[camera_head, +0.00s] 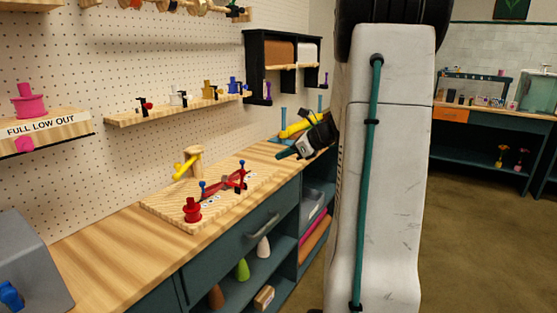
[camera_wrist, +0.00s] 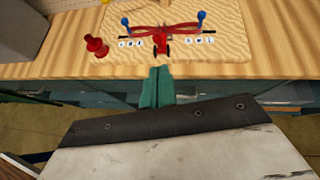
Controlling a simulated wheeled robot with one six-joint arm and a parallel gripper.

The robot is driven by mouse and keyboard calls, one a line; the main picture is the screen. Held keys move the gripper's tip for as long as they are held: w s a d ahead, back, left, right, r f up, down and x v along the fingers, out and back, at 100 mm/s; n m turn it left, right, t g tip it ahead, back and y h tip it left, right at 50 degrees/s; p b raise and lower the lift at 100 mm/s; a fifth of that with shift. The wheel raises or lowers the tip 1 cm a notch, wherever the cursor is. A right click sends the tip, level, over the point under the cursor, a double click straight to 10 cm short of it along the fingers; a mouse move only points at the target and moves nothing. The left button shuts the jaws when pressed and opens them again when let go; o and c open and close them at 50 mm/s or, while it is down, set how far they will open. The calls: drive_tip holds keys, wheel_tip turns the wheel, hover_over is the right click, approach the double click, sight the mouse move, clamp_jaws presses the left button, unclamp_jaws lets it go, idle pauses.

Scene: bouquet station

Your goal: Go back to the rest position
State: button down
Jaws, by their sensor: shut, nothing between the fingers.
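My gripper (camera_head: 284,155) shows at the right of the workbench in the head view, its teal fingertips pointing left. In the wrist view my gripper (camera_wrist: 157,82) has its teal fingers together with nothing between them. It is near the bench's front edge, in front of a wooden board (camera_wrist: 92,49). A red balance-like device (camera_head: 228,182) with blue knobs stands on that board, apart from the fingers. It also shows in the wrist view (camera_wrist: 161,38). My white arm hides much of the right middle of the head view.
The wooden bench top (camera_head: 110,240) has bare room at left, beside a grey box (camera_head: 30,270). Pegboard shelves hang behind. Open floor (camera_head: 470,230) lies at right.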

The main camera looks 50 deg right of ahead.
idle(0.7)
drive_tip(key=s+a+n+g+h, duration=0.1)
drive_tip(key=s+a+n+g, duration=0.2)
drive_tip(key=s+a+n, duration=0.4)
drive_tip(key=s+a+n+g+h, duration=0.1)
drive_tip(key=s+a+n+g, duration=0.2)
drive_tip(key=s+a+n, duration=0.5)
drive_tip(key=s+a+n+g+h, duration=0.1)
drive_tip(key=s+a+n+g, duration=0.2)
drive_tip(key=s+a+n, duration=0.5)
drive_tip(key=a+n, duration=0.8)
drive_tip(key=a, duration=0.6)
drive_tip(key=shift+s+r+n+g+h, duration=0.2)
drive_tip(key=shift+r+n+g+h, duration=0.1)
drive_tip(key=shift+n, duration=0.1)
